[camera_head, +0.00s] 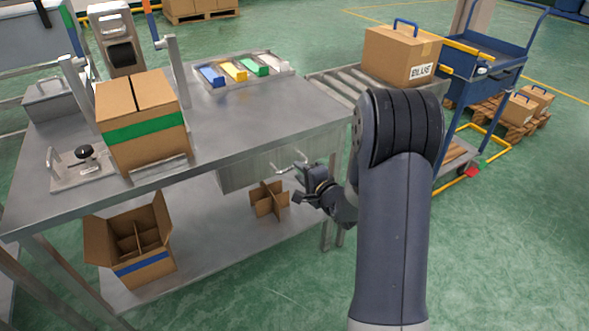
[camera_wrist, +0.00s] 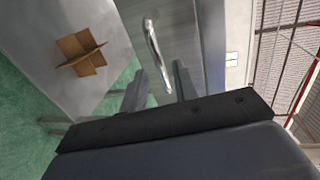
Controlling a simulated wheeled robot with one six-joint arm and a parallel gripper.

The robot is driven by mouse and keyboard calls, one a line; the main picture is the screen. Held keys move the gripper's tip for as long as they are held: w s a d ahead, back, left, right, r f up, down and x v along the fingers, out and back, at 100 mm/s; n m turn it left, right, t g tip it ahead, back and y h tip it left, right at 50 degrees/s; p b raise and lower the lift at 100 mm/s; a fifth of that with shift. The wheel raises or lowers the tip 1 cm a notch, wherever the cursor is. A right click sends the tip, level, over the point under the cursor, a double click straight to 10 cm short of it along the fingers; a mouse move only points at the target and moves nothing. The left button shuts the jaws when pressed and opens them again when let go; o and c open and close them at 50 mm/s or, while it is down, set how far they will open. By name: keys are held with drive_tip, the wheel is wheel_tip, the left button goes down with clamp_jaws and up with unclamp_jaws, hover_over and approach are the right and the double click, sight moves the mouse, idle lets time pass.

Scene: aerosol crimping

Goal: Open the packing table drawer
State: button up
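The grey metal packing table (camera_head: 255,115) has a drawer (camera_head: 240,175) under the right part of its top, and the drawer looks shut. Its bar handle (camera_head: 284,168) shows on the drawer front. My gripper (camera_head: 299,184) is open in front of the drawer, close to the handle. In the wrist view the handle (camera_wrist: 153,45) stands on the drawer front (camera_wrist: 185,30), and its near end reaches towards the gap between the two fingers of my gripper (camera_wrist: 160,84). I cannot tell whether any finger touches the handle. Nothing is held.
A cardboard divider (camera_head: 269,200) and an open carton (camera_head: 140,245) sit on the lower shelf. A carton with green tape (camera_head: 143,130) and a tray of coloured items (camera_head: 238,72) are on top. A roller conveyor (camera_head: 335,85) and blue cart (camera_head: 485,65) stand to the right.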

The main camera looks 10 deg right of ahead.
drive_tip(key=shift+x, duration=2.1)
clamp_jaws()
